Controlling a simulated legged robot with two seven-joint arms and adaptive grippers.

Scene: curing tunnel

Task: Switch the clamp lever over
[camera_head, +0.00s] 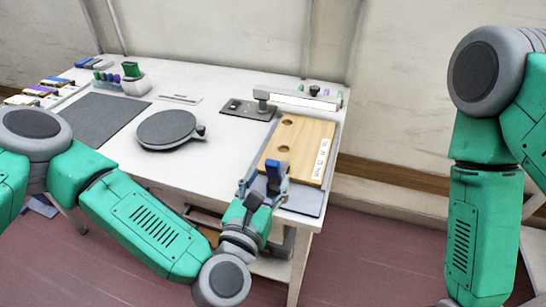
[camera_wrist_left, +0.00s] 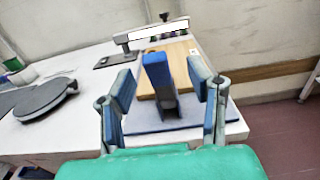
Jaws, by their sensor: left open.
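The clamp lever (camera_head: 273,170) has a blue handle and stands upright at the near edge of a wooden board (camera_head: 312,133). In the left wrist view the lever (camera_wrist_left: 157,75) stands up between my spread fingers in the picture, with gaps on both sides. My left gripper (camera_head: 264,180) is open at the lever; it also shows open in the left wrist view (camera_wrist_left: 163,88). I cannot tell how deep the lever lies between the fingers. The fingers partly hide the lever's base in the head view. My right arm shows at the right, but its gripper is out of view.
The board lies on a blue-grey plate (camera_head: 306,201) at the white table's (camera_head: 215,90) right end. A white bar on a dark base (camera_head: 240,110) stands behind it. A round dark disc (camera_head: 166,128), a dark mat (camera_head: 95,121) and small items are at left.

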